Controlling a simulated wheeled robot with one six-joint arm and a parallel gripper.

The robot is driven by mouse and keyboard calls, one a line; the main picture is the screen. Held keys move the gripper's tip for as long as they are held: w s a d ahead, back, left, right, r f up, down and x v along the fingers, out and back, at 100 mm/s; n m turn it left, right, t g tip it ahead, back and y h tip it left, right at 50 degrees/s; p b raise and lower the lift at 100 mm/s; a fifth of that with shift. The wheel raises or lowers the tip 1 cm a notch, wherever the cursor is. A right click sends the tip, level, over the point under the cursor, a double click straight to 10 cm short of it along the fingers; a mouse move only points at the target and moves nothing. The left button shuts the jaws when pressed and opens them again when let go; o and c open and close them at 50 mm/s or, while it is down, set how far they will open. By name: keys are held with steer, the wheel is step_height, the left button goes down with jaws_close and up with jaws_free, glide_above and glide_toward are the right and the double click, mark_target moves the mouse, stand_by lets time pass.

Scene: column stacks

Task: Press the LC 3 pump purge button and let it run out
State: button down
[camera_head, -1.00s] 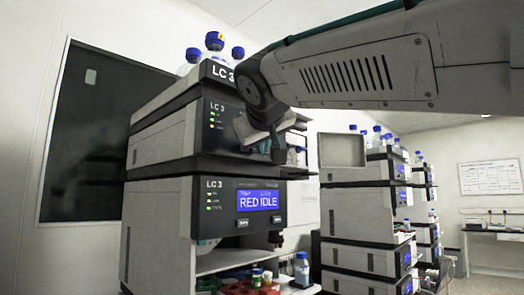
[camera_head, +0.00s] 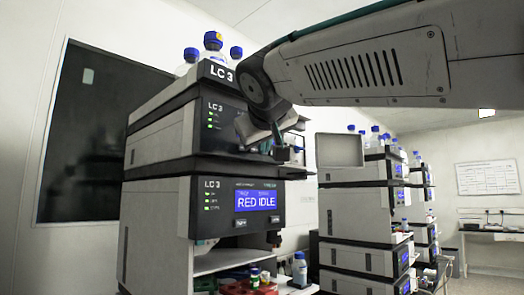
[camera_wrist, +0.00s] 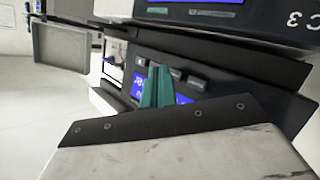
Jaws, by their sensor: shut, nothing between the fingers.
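The LC 3 stack (camera_head: 160,160) stands left of centre in the head view. Its lower module has a blue display (camera_head: 256,201) reading "RED IDLE", with two small buttons below it. The upper module (camera_head: 215,115) carries lit green lights, and my arm covers much of its front. My gripper (camera_head: 284,148) is in front of that upper module, near its lower right. In the wrist view, which is upside down, the shut teal fingers (camera_wrist: 156,86) overlap a blue display (camera_wrist: 183,99) beside a row of small buttons (camera_wrist: 172,72). I cannot tell whether they touch.
Blue-capped bottles (camera_head: 213,42) stand on top of the stack. Vials and a bottle (camera_head: 300,268) sit on the shelf below. Open floor lies farther right.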

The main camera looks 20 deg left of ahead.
steer(key=shift+d, duration=0.15)
steer(key=d, duration=0.1)
steer(key=s+d, duration=0.1)
steer(key=d, duration=0.1)
steer(key=s+d, duration=0.1)
steer(key=shift+d, duration=0.3)
steer(key=shift+f, duration=0.1)
stand_by(0.9)
